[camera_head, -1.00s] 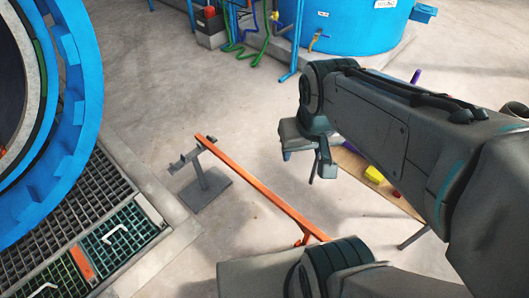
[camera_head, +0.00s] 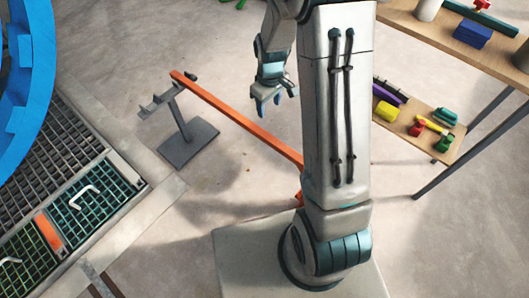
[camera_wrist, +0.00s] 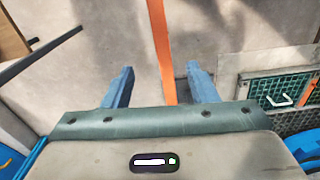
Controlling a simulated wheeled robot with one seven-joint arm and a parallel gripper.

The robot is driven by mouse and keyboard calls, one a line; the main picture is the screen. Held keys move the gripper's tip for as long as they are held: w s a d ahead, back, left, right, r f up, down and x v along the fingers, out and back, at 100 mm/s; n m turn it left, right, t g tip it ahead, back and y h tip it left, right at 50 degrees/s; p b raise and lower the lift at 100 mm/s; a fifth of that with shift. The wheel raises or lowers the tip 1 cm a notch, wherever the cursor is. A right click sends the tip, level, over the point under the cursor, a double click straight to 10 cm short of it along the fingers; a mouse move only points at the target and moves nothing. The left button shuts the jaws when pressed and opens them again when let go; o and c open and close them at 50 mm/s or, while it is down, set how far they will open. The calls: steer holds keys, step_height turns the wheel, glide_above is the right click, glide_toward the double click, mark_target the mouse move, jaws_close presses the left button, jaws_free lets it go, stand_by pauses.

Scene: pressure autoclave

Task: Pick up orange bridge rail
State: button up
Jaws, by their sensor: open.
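The orange bridge rail (camera_head: 240,120) is a long straight bar. Its far end rests on a grey stand (camera_head: 186,135), and it slants down to the right in the head view, where my arm hides part of its near end. My gripper (camera_head: 267,104) hangs above the floor to the right of the rail in that view, pointing down. In the wrist view the rail (camera_wrist: 161,45) runs between my two blue fingertips (camera_wrist: 161,82), nearer the right one. The fingers are apart and do not visibly touch it.
A wooden table (camera_head: 455,48) with a lower shelf (camera_head: 411,120) of coloured items stands at the right. A large blue ring (camera_head: 35,80) and floor gratings (camera_head: 97,190) are at the left.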

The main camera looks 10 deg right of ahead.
mark_target(268, 134)
steer(key=shift+n, duration=0.5)
steer(key=f+b, duration=0.1)
steer(key=f, duration=0.4)
steer(key=w+f+b, duration=0.1)
steer(key=f+b, duration=0.1)
steer(key=f, duration=0.4)
steer(key=f+b, duration=0.2)
steer(key=f, duration=0.3)
steer(key=shift+w+d+f, duration=0.1)
steer(key=shift+w+f, duration=0.1)
steer(key=shift+f, duration=0.15)
steer(key=f+b, duration=0.1)
steer(key=f, duration=0.1)
steer(key=a+f+b, duration=0.1)
steer(key=f+b, duration=0.1)
steer(key=f, duration=0.1)
steer(key=shift+f, duration=0.15)
jaws_close()
